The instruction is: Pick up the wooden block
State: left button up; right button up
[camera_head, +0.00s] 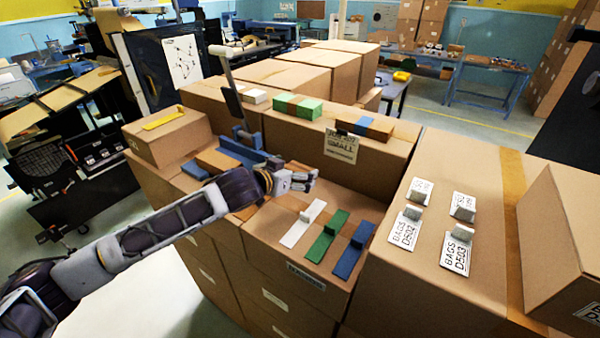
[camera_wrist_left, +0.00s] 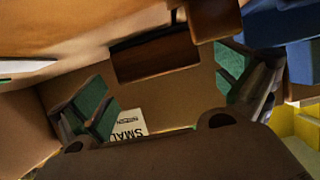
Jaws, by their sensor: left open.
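A brown wooden block (camera_wrist_left: 155,60) shows in the left wrist view, in the upper middle between the spread fingers. A brown piece (camera_head: 299,166) shows in the head view just behind my left gripper (camera_head: 308,180), which partly hides it. My left gripper is open, with its fingers pointing right above the middle box top. In the wrist view the two green-padded fingers stand far apart, and I see no contact with the block. My right gripper is not in view.
White (camera_head: 301,226), green (camera_head: 325,238) and blue (camera_head: 352,250) strips with upright pieces lie in front of the gripper. A taller box with a SMALL label (camera_head: 341,147) rises behind. A box with white cards (camera_head: 405,230) stands at right.

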aim_at(299, 169)
pick_arm(q)
jog(key=shift+p+x, duration=0.35)
jog(key=shift+x, duration=1.15)
jog(key=c, duration=1.1)
jog(key=shift+r, duration=0.1)
jog(key=shift+r, duration=0.15)
jog(key=shift+r, duration=0.55)
jog(key=shift+r+b, duration=1.5)
jog(key=shift+r, duration=6.8)
